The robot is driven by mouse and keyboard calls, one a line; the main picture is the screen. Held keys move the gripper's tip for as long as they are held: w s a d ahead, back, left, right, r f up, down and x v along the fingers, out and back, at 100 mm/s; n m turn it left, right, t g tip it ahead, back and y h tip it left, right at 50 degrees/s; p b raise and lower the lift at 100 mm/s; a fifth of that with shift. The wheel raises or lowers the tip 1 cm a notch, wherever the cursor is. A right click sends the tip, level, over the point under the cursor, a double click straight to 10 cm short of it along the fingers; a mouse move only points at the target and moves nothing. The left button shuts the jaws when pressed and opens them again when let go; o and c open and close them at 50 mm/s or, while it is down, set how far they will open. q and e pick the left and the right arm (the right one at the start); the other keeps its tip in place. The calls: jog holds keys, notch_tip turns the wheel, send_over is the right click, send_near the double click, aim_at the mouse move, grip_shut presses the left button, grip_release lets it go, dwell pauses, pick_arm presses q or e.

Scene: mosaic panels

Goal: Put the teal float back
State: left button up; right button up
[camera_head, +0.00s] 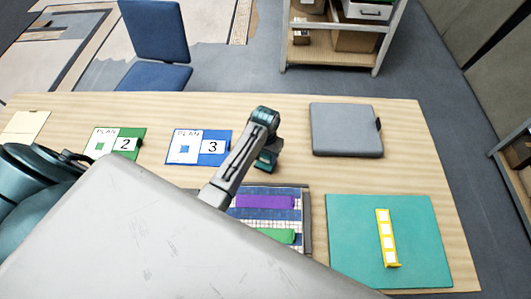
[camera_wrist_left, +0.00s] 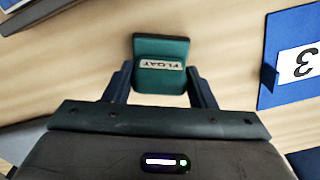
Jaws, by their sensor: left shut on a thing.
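The teal float (camera_wrist_left: 160,48) has a pale FLOAT label and sits between the two fingers of my left gripper (camera_wrist_left: 160,78) in the left wrist view. The fingers are shut on it from both sides. In the head view my left gripper (camera_head: 267,160) hangs over the table, right of the PLAN 3 card and behind the mosaic panel. The float is small there and hard to tell from the teal wrist parts. Whether it touches the table is unclear. My right gripper is out of view.
The mosaic panel (camera_head: 304,225) holds purple and green strips. A teal mat (camera_head: 350,235) carries a yellow strip (camera_head: 386,238) with white squares. A grey case (camera_head: 345,130) lies behind. My arm hides the near left.

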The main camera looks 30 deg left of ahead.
aim_at(265, 154)
pick_arm(q)
jog(key=o, duration=1)
jog(key=shift+f, duration=0.1)
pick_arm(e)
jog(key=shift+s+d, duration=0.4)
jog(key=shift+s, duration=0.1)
pick_arm(q)
notch_tip(265, 154, up, 9)
jog(key=b, duration=0.3)
jog(key=shift+r+b, duration=0.2)
jog(key=shift+b, duration=0.15)
notch_tip(265, 154, up, 3)
jog(key=shift+p, duration=1.25)
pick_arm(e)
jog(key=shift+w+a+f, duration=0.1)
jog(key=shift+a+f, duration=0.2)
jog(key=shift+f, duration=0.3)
pick_arm(q)
jog(key=shift+f, duration=0.1)
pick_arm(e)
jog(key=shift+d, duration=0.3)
